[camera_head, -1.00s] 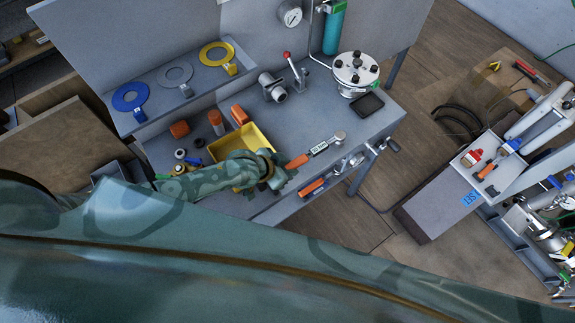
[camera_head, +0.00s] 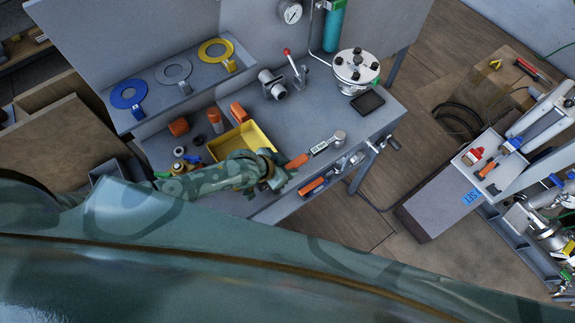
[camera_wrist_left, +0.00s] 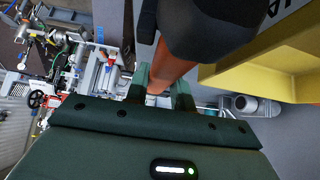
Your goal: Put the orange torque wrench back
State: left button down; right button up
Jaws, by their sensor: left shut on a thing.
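The orange torque wrench (camera_head: 318,149) has an orange grip, a pale labelled shaft and a round silver head. In the head view it extends up and right from my left gripper (camera_head: 283,174), over the front of the grey workbench. My left gripper is shut on its orange handle. In the left wrist view the orange handle (camera_wrist_left: 173,66) passes between the fingers of my left gripper (camera_wrist_left: 162,91). A dark rounded part at the top of that view is too close to identify. The head view does not show whether the wrench touches the bench. My right gripper is not in view.
A yellow bin (camera_head: 258,136) stands beside my left forearm. A black tray (camera_head: 368,103) and a round flanged vessel (camera_head: 357,72) stand at the bench's right. Another orange-handled tool (camera_head: 312,187) sits at the bench's front edge. A clamp with a red-tipped lever (camera_head: 291,66) stands behind.

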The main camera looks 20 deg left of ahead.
pick_arm(q)
jog(key=shift+f+b, duration=0.3)
jog(key=shift+f, duration=0.15)
jog(key=shift+r, duration=0.1)
jog(key=c, duration=0.6)
grip_release()
jog(key=shift+s+a+r+p, duration=0.35)
jog(key=shift+r+p, duration=0.2)
jog(key=shift+p, duration=0.3)
jog(key=shift+p+v, duration=2.3)
